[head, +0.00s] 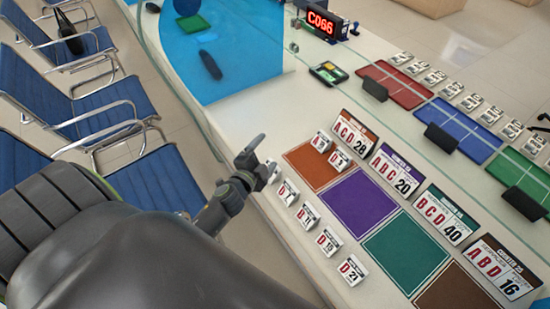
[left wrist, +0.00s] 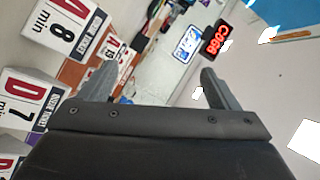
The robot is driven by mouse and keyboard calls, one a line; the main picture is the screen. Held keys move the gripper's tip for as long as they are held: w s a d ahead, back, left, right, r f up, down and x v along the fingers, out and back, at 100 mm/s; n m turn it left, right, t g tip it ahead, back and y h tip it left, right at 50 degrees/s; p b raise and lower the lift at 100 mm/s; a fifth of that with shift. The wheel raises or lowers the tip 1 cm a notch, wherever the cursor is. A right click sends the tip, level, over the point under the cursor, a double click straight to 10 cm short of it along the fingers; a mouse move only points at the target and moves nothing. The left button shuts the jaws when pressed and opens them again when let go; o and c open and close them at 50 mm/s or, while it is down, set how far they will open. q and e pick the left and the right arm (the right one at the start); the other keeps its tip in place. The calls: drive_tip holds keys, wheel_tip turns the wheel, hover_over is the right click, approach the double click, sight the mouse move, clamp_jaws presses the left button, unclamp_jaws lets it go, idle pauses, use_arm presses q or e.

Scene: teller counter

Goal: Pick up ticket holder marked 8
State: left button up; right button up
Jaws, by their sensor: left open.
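The ticket holder marked 8 is a small white tent card with a red A and a black 8, at the upper left of the left wrist view (left wrist: 66,27). In the head view a small white holder (head: 274,172) beside my left gripper appears to be it, partly hidden by the gripper. My left gripper (head: 258,160) is open and empty at the near edge of the counter. In the left wrist view its fingers (left wrist: 157,82) are spread, and the holder stands outside them, left of the left finger. My right gripper is not in view.
The holder marked D 7 (head: 288,192) stands close by, in a row with B 11 (head: 308,215), D 19 (head: 328,240) and D 21 (head: 352,270). Two more holders stand on the orange mat (head: 306,168). A purple mat (head: 360,203) is beside it. Blue chairs (head: 115,105) line the left.

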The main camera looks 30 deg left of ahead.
use_arm(q)
drive_tip(key=w+d+r+m+g+h, duration=0.1)
drive_tip(key=w+d+r+m+h, duration=0.2)
drive_tip(key=d+r+m+h, duration=0.45)
drive_tip(key=w+d+r+m+g+h, duration=0.1)
drive_tip(key=w+d+r+m+h, duration=0.3)
drive_tip(key=m, duration=0.6)
drive_tip(key=m+g+y+p, duration=0.1)
drive_tip(key=m+g+y, duration=0.9)
drive_tip(key=m+g, duration=0.3)
hover_over(271, 159)
drive_tip(key=s+d, duration=0.2)
wheel_tip(271, 159, down, 4)
drive_tip(key=n+g, duration=0.1)
drive_tip(key=n, duration=0.1)
drive_tip(key=shift+m, duration=0.25)
wheel_tip(271, 159, down, 12)
drive_tip(key=b, duration=1.2)
drive_tip(key=shift+s+a+f, duration=0.1)
drive_tip(key=shift+a, duration=0.05)
drive_tip(key=shift+f+b, duration=0.7)
drive_tip(key=shift+f, duration=0.15)
wheel_tip(271, 159, down, 2)
drive_tip(key=shift+f+p, duration=0.1)
drive_tip(key=shift+p, duration=0.55)
drive_tip(key=shift+f, duration=0.45)
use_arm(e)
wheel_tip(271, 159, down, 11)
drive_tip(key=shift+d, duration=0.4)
